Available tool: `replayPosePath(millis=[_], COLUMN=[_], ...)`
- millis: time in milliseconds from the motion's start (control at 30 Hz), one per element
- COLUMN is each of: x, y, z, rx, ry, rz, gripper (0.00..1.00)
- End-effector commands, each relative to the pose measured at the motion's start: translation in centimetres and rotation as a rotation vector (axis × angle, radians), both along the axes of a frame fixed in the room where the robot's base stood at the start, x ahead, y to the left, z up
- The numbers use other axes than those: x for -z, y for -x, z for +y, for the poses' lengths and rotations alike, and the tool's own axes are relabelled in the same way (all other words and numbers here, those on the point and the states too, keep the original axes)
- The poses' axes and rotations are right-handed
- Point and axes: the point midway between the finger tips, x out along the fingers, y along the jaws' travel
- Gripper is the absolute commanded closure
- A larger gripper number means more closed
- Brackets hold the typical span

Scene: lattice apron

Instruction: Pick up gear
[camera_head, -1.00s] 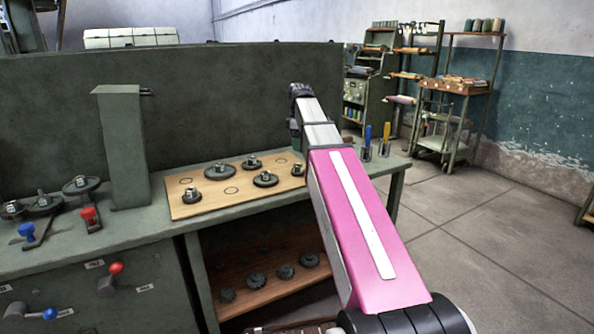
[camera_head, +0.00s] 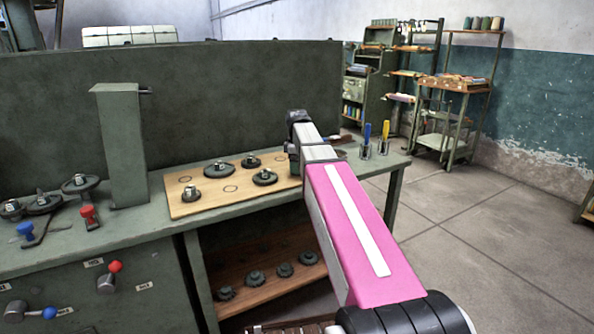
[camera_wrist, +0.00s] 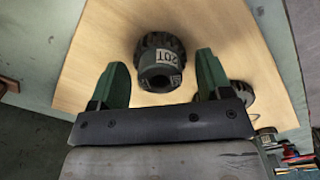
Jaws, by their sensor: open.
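In the wrist view a dark toothed gear (camera_wrist: 160,56) with a hub marked 20T rests on a pale wooden board (camera_wrist: 225,35). My gripper (camera_wrist: 161,66) is open, its two green fingers on either side of the gear with gaps showing. It holds nothing. My arm hides part of the board's right end, and I cannot tell which head-view gear is the 20T one.
Another dark gear (camera_wrist: 240,90) lies close to the right finger. A grey-green post (camera_head: 122,150) stands left of the board. Blue and yellow handled tools (camera_head: 384,136) stand at the bench's right end. Several gears lie on a lower shelf (camera_head: 250,300). A tall panel (camera_head: 230,95) backs the bench.

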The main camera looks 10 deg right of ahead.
Motion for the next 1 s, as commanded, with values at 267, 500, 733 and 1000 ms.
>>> replayPosePath(millis=[267, 500, 733, 1000], x=[0.0, -0.1, -0.4, -3.2], y=[0.0, 0.0, -0.1, -0.1], z=[0.0, 0.0, 0.0, 0.0], rx=[0.000, 0.000, 0.000, 0.000], ry=[0.000, 0.000, 0.000, 0.000], rz=[-0.001, -0.001, -0.001, -0.003], gripper=[0.61, 0.84, 0.84, 0.84])
